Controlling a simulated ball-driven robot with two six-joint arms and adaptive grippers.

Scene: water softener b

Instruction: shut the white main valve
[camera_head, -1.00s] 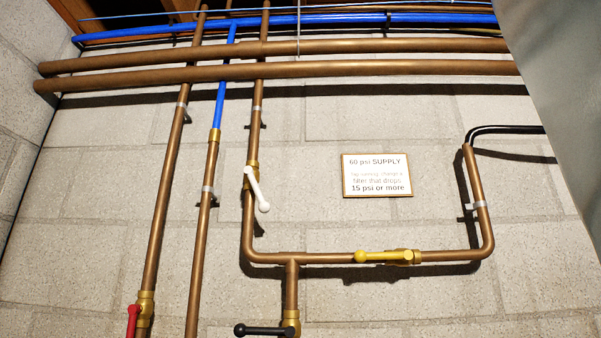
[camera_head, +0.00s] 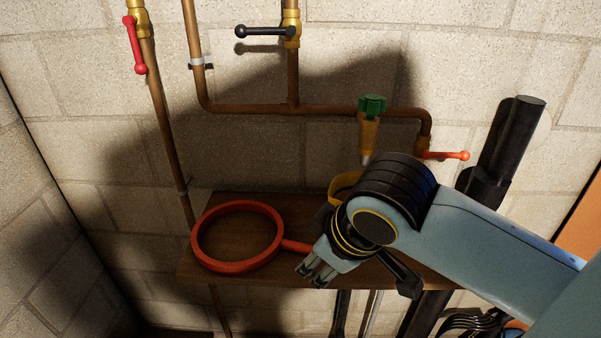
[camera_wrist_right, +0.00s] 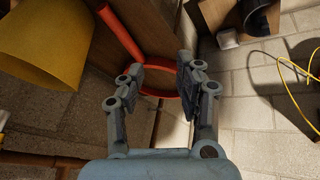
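The white main valve is not in either view now; the head camera looks at the lower part of the wall. My right gripper (camera_head: 316,272) hangs in front of the wooden shelf, by the handle of a red ring-shaped wrench (camera_head: 236,267). In the right wrist view its two fingers (camera_wrist_right: 161,70) are apart with nothing between their tips. The red ring (camera_wrist_right: 158,96) shows beyond them. I cannot tell how far the fingers are from the wrench. My left gripper is not in view.
The wooden shelf (camera_head: 320,207) stands below the copper pipes. A yellow cup-like thing (camera_wrist_right: 40,42) is close at the wrist view's left.

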